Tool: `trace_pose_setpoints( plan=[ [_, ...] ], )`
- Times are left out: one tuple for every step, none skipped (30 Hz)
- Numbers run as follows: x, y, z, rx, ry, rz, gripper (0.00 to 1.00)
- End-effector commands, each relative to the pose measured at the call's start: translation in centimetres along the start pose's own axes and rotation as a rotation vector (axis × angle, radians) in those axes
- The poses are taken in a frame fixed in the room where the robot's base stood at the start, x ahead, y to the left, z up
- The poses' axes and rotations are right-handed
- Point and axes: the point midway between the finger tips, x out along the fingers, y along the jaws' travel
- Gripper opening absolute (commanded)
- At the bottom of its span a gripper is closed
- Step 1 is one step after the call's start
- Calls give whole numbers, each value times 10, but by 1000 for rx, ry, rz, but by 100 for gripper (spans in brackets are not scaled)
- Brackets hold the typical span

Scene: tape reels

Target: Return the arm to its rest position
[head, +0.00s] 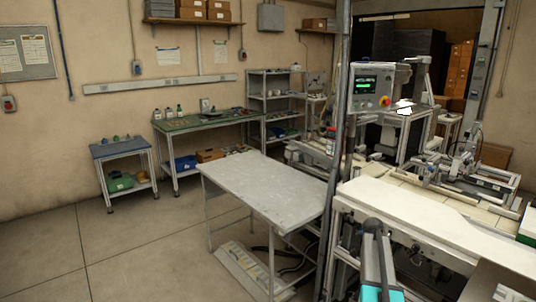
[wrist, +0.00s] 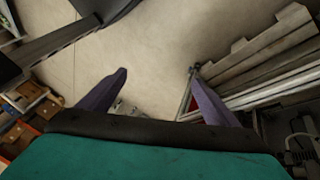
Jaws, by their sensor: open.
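My gripper (wrist: 158,88) shows in the wrist view with its two dark purple fingers spread wide apart. Nothing is between the fingers except a view of the floor and some small items well beyond them. The teal body of the gripper fills the bottom of the wrist view. In the head view, a teal and dark part of my arm (head: 378,262) rises at the bottom, in front of the white machine bench. The fingertips do not show clearly in the head view.
A bare grey table (head: 262,188) stands left of the machine bench (head: 425,215). A grey post (head: 343,130) and a control panel (head: 371,86) rise beside it. Metal rails (wrist: 265,62) show right of my gripper. The concrete floor (head: 130,250) at the left is clear.

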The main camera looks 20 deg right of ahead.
Motion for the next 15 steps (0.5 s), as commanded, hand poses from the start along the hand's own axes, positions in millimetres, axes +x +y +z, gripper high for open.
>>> trace_pose_setpoints(
  plan=[
    [12,5,22,-39,6,8,84],
    [17,7,33,-60,8,11,84],
    [26,11,49,-90,12,17,84],
    [31,13,59,-112,14,20,84],
    [37,16,70,-134,18,24,84],
    [46,21,84,-164,21,29,84],
    [52,24,95,-189,24,33,84],
    [58,28,104,-212,27,37,84],
    [66,33,118,-245,30,40,84],
    [73,37,128,-269,32,44,84],
    [79,41,137,-295,34,48,84],
    [88,47,150,-328,37,53,84],
    [94,52,158,-354,39,57,84],
    [101,56,167,-380,42,60,84],
    [110,63,178,-414,45,64,84]
  ],
)
